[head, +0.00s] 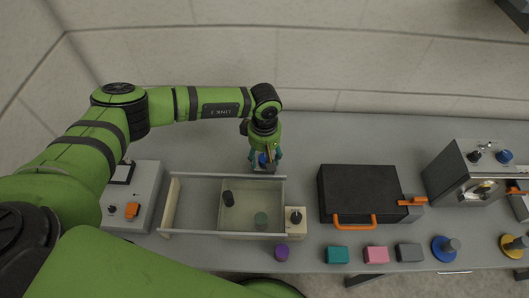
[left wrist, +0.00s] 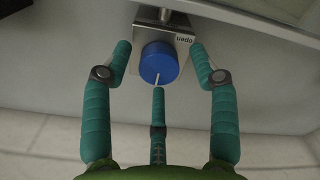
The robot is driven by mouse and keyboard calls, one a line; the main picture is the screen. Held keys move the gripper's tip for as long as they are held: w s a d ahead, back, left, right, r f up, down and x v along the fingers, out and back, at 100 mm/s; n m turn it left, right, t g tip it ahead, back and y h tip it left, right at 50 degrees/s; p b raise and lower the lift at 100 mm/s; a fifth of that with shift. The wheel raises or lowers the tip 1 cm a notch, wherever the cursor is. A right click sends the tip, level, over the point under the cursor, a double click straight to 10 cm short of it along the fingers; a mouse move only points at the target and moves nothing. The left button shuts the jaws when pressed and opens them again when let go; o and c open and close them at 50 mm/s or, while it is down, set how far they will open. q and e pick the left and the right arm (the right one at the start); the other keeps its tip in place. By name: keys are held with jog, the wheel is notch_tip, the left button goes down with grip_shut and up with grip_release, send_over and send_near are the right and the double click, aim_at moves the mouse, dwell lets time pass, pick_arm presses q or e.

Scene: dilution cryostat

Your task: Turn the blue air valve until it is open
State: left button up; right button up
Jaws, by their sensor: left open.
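The blue air valve (left wrist: 159,62) is a round blue knob on a small metal block (left wrist: 187,22). A white line on the knob points down in the left wrist view, towards my middle finger. The block has an upside-down "open" label at the knob's upper right. My left gripper (left wrist: 159,50) is open, with one teal finger on each side of the knob and a third below it. Gaps show between the side fingers and the knob. In the head view the left gripper (head: 265,159) is over the blue knob (head: 262,160), which it partly hides. My right gripper is not in view.
An open drawer-like tray (head: 175,206) stands just in front of the valve. A black case (head: 350,187) with orange handles is to the right. A grey switch box (head: 148,190) is at left. Small coloured blocks line the front edge. The bench behind the valve is clear.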

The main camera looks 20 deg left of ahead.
pick_arm(q)
jog(key=c, duration=1.1)
jog(key=shift+c, duration=0.2)
jog(key=n+b, duration=0.1)
jog(key=n, duration=0.1)
jog(key=n+b, duration=0.1)
jog(key=b, duration=0.1)
jog(key=shift+a+f+n, duration=0.1)
jog(key=shift+f+n, duration=0.1)
jog(key=shift+n, duration=0.2)
jog(key=n+b, duration=0.4)
jog(key=n, duration=0.1)
jog(key=n+b, duration=0.3)
jog(key=n, duration=0.2)
jog(key=shift+s, duration=0.1)
jog(key=shift+r+n+b, duration=0.1)
jog(key=shift+n+b, duration=1.25)
jog(key=shift+n, duration=0.75)
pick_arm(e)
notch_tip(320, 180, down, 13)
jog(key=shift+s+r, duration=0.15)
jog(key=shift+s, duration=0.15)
pick_arm(q)
jog(key=shift+s, duration=0.1)
